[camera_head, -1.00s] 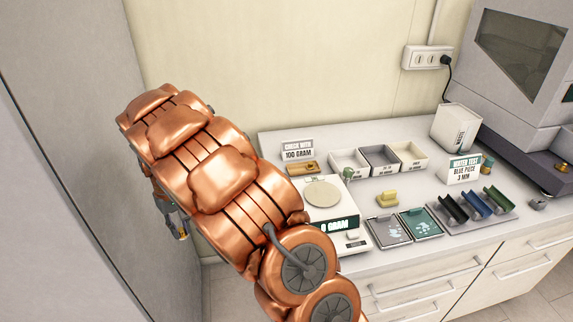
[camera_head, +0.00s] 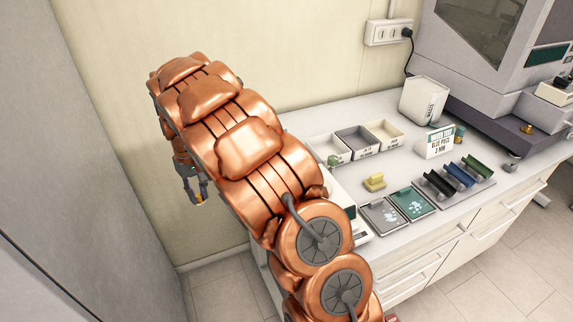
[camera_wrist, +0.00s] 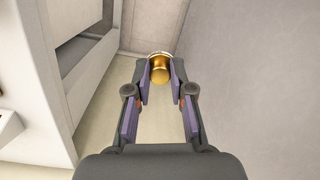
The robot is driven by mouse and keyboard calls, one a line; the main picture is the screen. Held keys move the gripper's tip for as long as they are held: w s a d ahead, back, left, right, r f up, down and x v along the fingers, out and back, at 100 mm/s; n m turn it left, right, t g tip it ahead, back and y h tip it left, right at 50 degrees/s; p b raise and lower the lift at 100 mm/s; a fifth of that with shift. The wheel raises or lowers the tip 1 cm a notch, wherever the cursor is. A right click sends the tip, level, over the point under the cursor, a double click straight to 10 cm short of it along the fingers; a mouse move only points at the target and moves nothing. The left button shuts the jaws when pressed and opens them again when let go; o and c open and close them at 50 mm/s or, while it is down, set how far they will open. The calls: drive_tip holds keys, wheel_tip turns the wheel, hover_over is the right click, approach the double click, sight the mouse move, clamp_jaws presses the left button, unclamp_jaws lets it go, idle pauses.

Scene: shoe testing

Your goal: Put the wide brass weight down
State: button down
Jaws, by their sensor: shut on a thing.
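The brass weight (camera_wrist: 159,70) is a shiny gold knob-shaped piece between the fingertips of my gripper (camera_wrist: 160,84) in the wrist view. My gripper is shut on it. In the head view my gripper (camera_head: 197,199) hangs in the air left of the bench, close to the wall, with a small glint of brass at its tips. The weight is clear of any surface. My copper-coloured arm hides the bench's left end, including most of the scale (camera_head: 347,204).
The white bench (camera_head: 465,218) carries open bins (camera_head: 357,143), a yellow block (camera_head: 374,181), two flat trays (camera_head: 411,203), a rack of coloured holders (camera_head: 458,176), a sign (camera_head: 436,143) and a white box (camera_head: 424,100). A large grey machine (camera_head: 490,60) stands at the right. A grey panel (camera_head: 90,160) rises at the left.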

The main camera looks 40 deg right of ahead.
drive_tip(key=w+d+r+m+b, duration=0.1)
drive_tip(key=d+r+b, duration=0.25)
drive_tip(key=d, duration=0.95)
drive_tip(key=d+r+m+b, duration=0.1)
drive_tip(key=d+r+b, duration=0.3)
drive_tip(key=d, duration=0.9)
drive_tip(key=shift+h, duration=0.4)
drive_tip(key=shift+s+d+f+p, duration=0.1)
drive_tip(key=shift+f+p, duration=0.15)
drive_tip(key=shift+f, duration=1.2)
drive_tip(key=shift+d+f+p, duration=0.15)
drive_tip(key=shift+f+p, duration=0.05)
drive_tip(key=shift+f, duration=1.25)
drive_tip(key=shift+s+d+f+p, duration=0.1)
drive_tip(key=shift+f+p, duration=0.15)
drive_tip(key=shift+f, duration=1.2)
drive_tip(key=shift+f, duration=0.15)
drive_tip(key=c, duration=1)
unclamp_jaws()
